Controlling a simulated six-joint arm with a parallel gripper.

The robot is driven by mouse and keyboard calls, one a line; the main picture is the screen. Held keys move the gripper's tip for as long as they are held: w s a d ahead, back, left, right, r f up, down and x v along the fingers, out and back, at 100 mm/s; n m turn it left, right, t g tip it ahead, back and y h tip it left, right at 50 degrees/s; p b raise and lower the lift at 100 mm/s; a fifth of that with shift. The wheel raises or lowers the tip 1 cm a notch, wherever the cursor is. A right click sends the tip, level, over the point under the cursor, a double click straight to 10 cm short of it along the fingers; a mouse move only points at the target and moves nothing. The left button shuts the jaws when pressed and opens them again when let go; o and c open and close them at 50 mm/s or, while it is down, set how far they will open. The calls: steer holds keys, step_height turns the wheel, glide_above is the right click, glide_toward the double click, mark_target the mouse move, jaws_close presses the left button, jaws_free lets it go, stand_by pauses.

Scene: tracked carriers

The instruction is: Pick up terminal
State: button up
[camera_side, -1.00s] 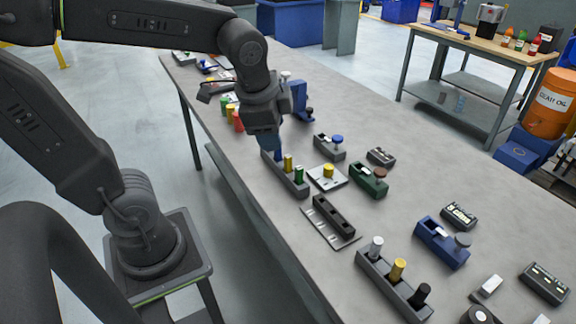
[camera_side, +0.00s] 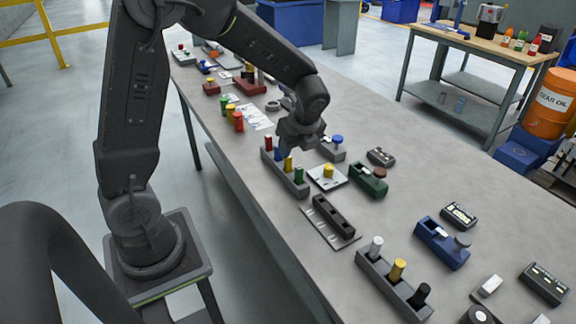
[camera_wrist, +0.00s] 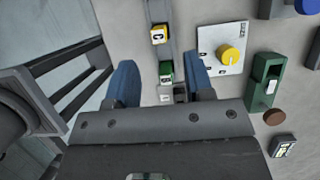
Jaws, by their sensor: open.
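A grey rack (camera_side: 298,190) on the bench holds a row of coloured upright pieces: red (camera_side: 268,143), blue, yellow (camera_side: 288,163) and green (camera_side: 299,174). Which piece is the terminal I cannot tell. My gripper (camera_wrist: 160,62) is open, its two blue fingers on either side of the rack line in the wrist view. The green piece (camera_wrist: 166,68) shows between the fingertips, and the yellow piece (camera_wrist: 158,35), with a lettered top, lies beyond. Nothing is held. In the side view my gripper (camera_side: 295,146) is above the rack's far half, and its fingertips are hard to make out.
A white plate with a yellow knob (camera_side: 328,170) and a green device (camera_side: 369,180) stand right of the rack. A black holder (camera_side: 333,215) lies nearer, with another rack (camera_side: 393,287) in front. Bare bench lies between the objects.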

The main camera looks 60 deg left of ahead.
mark_target(288, 167)
steer(key=shift+a+x, duration=0.2)
steer(key=shift+x, duration=3.1)
steer(key=shift+r, duration=0.1)
steer(key=shift+c, duration=0.5)
jaws_close()
